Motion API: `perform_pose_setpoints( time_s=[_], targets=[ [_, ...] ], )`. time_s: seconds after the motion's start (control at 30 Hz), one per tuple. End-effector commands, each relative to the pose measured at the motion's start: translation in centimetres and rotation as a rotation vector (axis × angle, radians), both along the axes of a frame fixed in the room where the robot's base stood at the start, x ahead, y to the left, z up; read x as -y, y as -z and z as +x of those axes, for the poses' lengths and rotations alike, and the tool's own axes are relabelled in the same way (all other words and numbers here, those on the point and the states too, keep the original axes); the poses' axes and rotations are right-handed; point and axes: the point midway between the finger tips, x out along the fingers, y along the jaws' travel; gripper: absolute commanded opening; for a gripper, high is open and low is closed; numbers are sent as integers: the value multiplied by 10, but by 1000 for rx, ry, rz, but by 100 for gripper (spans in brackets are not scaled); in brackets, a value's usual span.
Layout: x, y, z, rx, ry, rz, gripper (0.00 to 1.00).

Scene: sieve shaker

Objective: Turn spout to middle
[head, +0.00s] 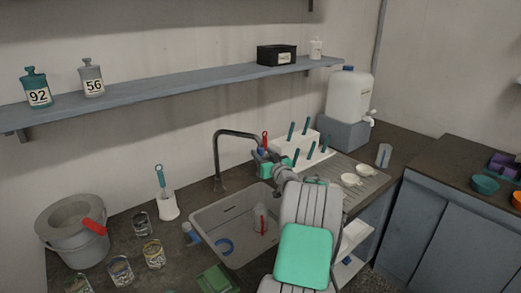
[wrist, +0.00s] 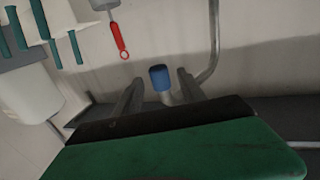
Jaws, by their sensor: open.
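The grey spout (head: 237,133) rises behind the sink (head: 203,228) and arches to the right in the head view. Its blue tip (wrist: 160,77) shows in the wrist view, with part of the curved pipe (wrist: 214,30) to its right. My gripper (head: 266,157) is at the free end of the spout. In the wrist view its two fingers (wrist: 158,84) stand apart, one on each side of the blue tip. The gripper is open, and I see gaps beside the tip. My wrist and arm hide the right part of the sink.
A rack with green-handled tools (head: 303,143) stands behind my gripper. A red-handled tool (wrist: 118,38) shows near the spout in the wrist view. White cups (head: 351,180) stand on the drainer to the right. A bucket (head: 72,228) and several cans (head: 154,254) stand left of the sink.

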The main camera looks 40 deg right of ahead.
Motion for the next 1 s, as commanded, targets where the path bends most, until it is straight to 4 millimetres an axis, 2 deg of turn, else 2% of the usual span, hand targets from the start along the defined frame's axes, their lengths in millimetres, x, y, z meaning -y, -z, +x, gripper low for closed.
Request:
perform_pose_setpoints(
  time_s=[0.1,0.2,0.43,1.0],
  targets=[
    [6,-1,17,-1,-1,0,48],
    [8,0,23,-1,-1,0,48],
    [9,0,24,-1,0,1,48],
    [9,0,24,-1,0,2,1]
  ],
)
